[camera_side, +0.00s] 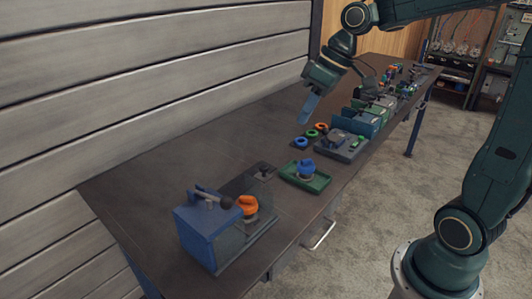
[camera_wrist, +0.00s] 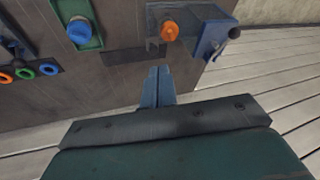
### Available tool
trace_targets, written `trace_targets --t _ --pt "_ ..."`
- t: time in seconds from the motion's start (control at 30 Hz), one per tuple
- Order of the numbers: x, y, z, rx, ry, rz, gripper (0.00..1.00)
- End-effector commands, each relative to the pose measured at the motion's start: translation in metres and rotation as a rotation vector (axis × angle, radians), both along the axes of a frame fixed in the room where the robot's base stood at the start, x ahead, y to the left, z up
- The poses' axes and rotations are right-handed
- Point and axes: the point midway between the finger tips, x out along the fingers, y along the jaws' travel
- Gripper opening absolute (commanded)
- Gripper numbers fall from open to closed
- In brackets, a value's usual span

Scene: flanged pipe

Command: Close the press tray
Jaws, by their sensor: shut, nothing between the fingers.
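My gripper (camera_side: 305,120) is shut and empty, high above the bench behind the tray. Its fingers (camera_wrist: 157,72) point toward the bench in the wrist view.
A green tray (camera_side: 318,184) with a blue part (camera_side: 306,168) stands right of the press. Beyond it are coloured rings (camera_side: 311,134), a grey fixture (camera_side: 342,147) and several more devices along the bench. A slatted wall (camera_side: 150,80) runs along the back. The rear bench strip is clear.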

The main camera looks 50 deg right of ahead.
Motion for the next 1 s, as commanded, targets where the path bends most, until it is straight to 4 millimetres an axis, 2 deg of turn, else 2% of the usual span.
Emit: trace_targets --t 0.2,0.5,0.73,1.0 --pt "0.034 -0.028 -0.019 0.079 0.014 0.053 0.00" --pt "0.065 -0.071 -0.050 0.197 0.003 0.122 0.00" --pt "0.074 -0.093 -0.066 0.254 -0.013 0.157 0.00" --pt "0.075 -0.097 -0.069 0.266 -0.018 0.164 0.00"
